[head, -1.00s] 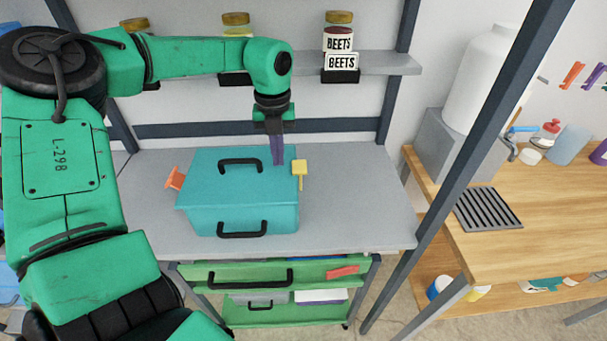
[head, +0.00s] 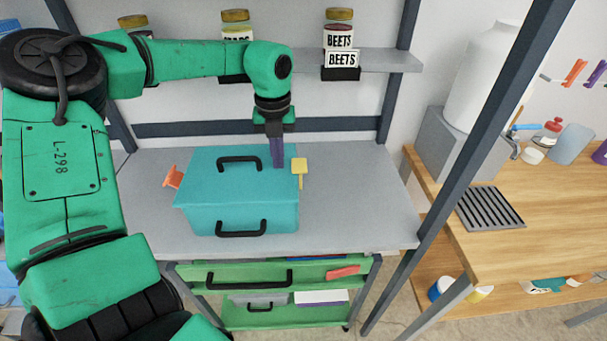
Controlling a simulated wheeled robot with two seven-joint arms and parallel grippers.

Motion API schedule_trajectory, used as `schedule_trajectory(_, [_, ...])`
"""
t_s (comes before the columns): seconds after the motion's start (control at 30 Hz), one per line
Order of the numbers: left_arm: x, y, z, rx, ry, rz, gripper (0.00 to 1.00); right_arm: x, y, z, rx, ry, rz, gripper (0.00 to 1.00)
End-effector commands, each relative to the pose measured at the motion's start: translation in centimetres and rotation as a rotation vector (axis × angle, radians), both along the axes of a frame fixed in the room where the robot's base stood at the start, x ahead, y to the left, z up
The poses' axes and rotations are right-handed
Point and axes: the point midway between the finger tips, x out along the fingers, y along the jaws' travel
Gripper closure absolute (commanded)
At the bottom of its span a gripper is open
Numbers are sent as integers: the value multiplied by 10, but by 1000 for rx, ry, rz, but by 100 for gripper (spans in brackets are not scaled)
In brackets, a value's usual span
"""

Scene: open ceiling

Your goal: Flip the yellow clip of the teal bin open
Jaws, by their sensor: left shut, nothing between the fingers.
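The teal bin (head: 243,190) stands on the grey bench with its lid on. It has a black handle on the lid and another on its front. The yellow clip (head: 299,166) is on the bin's right side, its head at about lid height. An orange clip (head: 174,176) sticks out from the left side. My left gripper (head: 278,165) points down over the right part of the lid, just left of the yellow clip. Its purple fingers are shut and empty. I cannot tell whether the fingertips touch the lid. My right gripper is not in view.
The grey bench (head: 360,205) is clear to the right of the bin. A shelf (head: 388,62) behind holds several jars, one labelled beets. A dark post (head: 470,150) stands at right, before a wooden counter (head: 550,215). A green drawer cart (head: 300,318) is below the bench.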

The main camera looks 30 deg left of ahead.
Motion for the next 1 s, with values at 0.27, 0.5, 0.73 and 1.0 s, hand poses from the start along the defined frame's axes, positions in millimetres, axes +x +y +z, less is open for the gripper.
schedule_trajectory(0.27, [0,0,-4,0,0,0,100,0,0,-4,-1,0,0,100])
schedule_trajectory(0.5, [0,0,-4,1,0,0,100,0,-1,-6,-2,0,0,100])
schedule_trajectory(0.73, [1,-1,-3,1,1,0,100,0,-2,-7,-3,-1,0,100])
schedule_trajectory(1.0, [6,-6,-3,2,-1,1,100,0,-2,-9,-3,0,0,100])
